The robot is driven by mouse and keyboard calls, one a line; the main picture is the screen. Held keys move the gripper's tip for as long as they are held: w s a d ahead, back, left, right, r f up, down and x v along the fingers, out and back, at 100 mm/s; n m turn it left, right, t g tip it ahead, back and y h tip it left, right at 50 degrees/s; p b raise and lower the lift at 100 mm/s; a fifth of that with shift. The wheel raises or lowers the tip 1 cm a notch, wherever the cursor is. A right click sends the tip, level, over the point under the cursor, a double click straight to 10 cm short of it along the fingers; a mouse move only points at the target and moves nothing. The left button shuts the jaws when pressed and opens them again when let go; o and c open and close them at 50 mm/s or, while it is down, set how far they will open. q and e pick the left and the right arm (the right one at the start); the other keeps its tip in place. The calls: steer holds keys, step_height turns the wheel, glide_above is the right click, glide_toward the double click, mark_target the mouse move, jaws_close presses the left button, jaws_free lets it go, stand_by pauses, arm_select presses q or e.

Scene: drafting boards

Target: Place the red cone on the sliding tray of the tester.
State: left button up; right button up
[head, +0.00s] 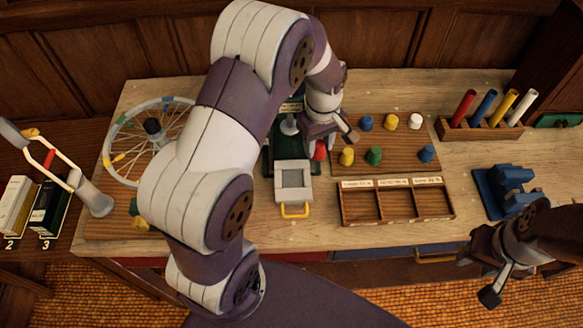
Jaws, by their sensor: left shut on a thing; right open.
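The red cone (320,151) is held in my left gripper (329,138), just right of the tester's dark green body (281,155). The gripper hides the cone's upper part. I cannot tell whether the cone touches the surface below. The tester's grey sliding tray (280,195) sticks out toward the front, with a yellow handle (295,211). No object shows on it. The cone is behind and to the right of the tray. My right gripper (496,279) is open and empty at the lower right, near the table's front edge.
Blue, yellow, white and green pieces stand on a wooden board (393,143) right of the cone. A three-compartment wooden box (410,218) sits in front of it. A blue fixture (505,190), a rack of coloured tubes (485,127) and a spoked wheel (126,172) stand around.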

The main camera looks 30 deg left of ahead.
arm_select(q)
steer(key=s+a+f, duration=0.2)
steer(key=s+a, duration=0.1)
steer(key=s+a+f+p, duration=0.1)
steer(key=s, duration=0.1)
steer(key=shift+a, duration=0.15)
step_height(320, 180, down, 4)
steer(key=shift+r+p, duration=0.1)
steer(key=shift+p, duration=0.45)
steer(key=shift+w+f, duration=0.1)
steer(key=shift+f, duration=0.25)
arm_select(e)
steer(key=r, duration=0.2)
steer(key=shift+s+a+r, duration=0.15)
steer(key=shift+a+r, duration=0.15)
steer(key=shift+r, duration=0.1)
arm_select(q)
steer(key=shift+f, duration=0.1)
steer(key=o, duration=1.1)
steer(key=shift+c, duration=0.2)
arm_select(e)
steer(key=shift+d+f, duration=0.1)
